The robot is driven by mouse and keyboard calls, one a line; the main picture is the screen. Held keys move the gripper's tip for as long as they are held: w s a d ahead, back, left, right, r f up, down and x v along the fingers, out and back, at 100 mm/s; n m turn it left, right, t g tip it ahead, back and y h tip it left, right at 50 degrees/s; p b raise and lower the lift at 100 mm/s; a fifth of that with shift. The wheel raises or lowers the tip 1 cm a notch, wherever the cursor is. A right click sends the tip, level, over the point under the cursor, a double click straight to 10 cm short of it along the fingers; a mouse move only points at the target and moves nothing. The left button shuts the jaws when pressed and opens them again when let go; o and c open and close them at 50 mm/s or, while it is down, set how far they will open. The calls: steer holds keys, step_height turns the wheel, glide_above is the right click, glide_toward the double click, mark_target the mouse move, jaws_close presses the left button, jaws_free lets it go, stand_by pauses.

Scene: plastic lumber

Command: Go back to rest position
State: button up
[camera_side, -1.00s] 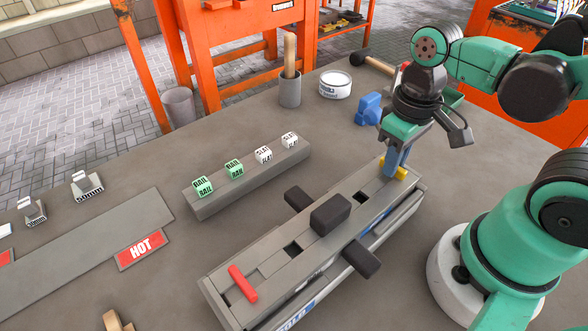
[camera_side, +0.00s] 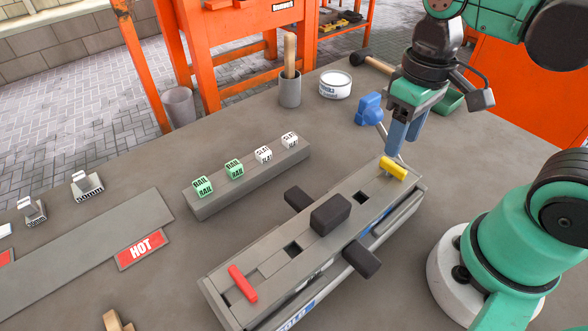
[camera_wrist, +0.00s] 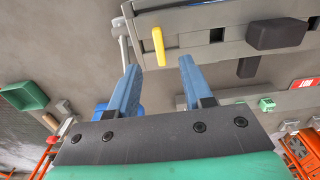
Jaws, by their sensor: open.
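My gripper (camera_side: 404,138) is open and empty, raised above the right end of a long grey fixture (camera_side: 270,262). In the wrist view its two blue fingers (camera_wrist: 160,82) stand apart with nothing between them. A yellow handle (camera_side: 393,168) sits on the fixture's right end, just below and apart from the fingers. It also shows in the wrist view (camera_wrist: 158,46), beyond the fingertips. A red handle (camera_side: 243,283) sits at the fixture's left end. A dark block (camera_side: 330,213) lies across its middle.
A grey rail (camera_side: 250,178) with green and white cubes stands behind the fixture. A blue object (camera_side: 369,108), a white tin (camera_side: 335,84), a grey cup (camera_side: 290,90) and a mallet (camera_side: 372,61) are near my gripper. A HOT plate (camera_side: 140,250) lies left.

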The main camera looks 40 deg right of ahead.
steer(key=shift+r, duration=0.45)
